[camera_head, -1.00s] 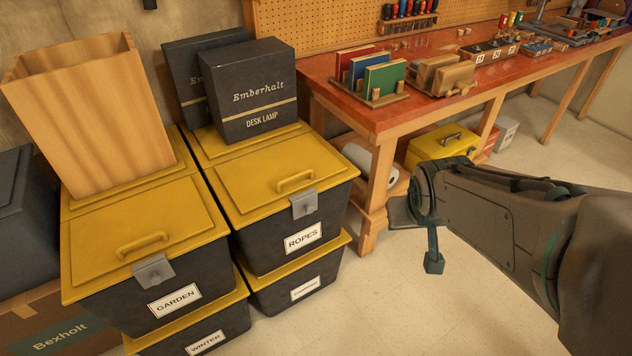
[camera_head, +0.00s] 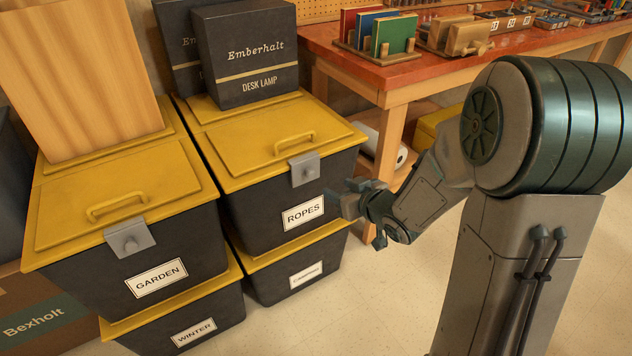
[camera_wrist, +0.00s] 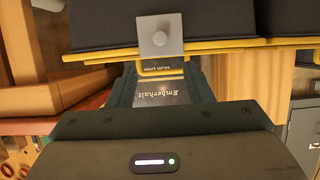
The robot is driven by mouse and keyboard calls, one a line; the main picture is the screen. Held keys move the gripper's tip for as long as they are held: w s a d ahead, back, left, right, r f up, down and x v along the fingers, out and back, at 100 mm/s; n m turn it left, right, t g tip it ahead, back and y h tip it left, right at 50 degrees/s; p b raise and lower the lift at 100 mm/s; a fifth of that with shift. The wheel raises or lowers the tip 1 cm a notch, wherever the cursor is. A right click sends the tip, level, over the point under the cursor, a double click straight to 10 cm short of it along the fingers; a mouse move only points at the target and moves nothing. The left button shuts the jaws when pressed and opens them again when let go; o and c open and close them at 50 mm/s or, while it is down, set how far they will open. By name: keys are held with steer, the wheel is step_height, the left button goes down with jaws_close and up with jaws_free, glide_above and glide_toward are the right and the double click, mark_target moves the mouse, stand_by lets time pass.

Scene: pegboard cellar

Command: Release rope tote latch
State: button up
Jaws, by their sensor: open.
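The ropes tote (camera_head: 262,205) is black with a yellow lid (camera_head: 250,150) and a white ROPES label (camera_head: 304,213). Its grey latch (camera_head: 305,169) hangs at the front rim, plate down against the wall. My gripper (camera_head: 342,203) is open and empty, in front of the tote to the right of the label and a little below the latch. Its fingertips are small and partly hidden by the hand, so any contact with the tote is unclear.
A black Emberhalt desk lamp box (camera_head: 246,58) stands on the lid's back. A camping tote (camera_head: 290,272) sits below. The workbench (camera_head: 400,85) is behind on the right.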

mark_target(313, 176)
steer(key=b+x, duration=0.2)
steer(key=x, duration=1)
steer(key=shift+w+a+f, duration=0.1)
steer(key=shift+w, duration=0.05)
jaws_close()
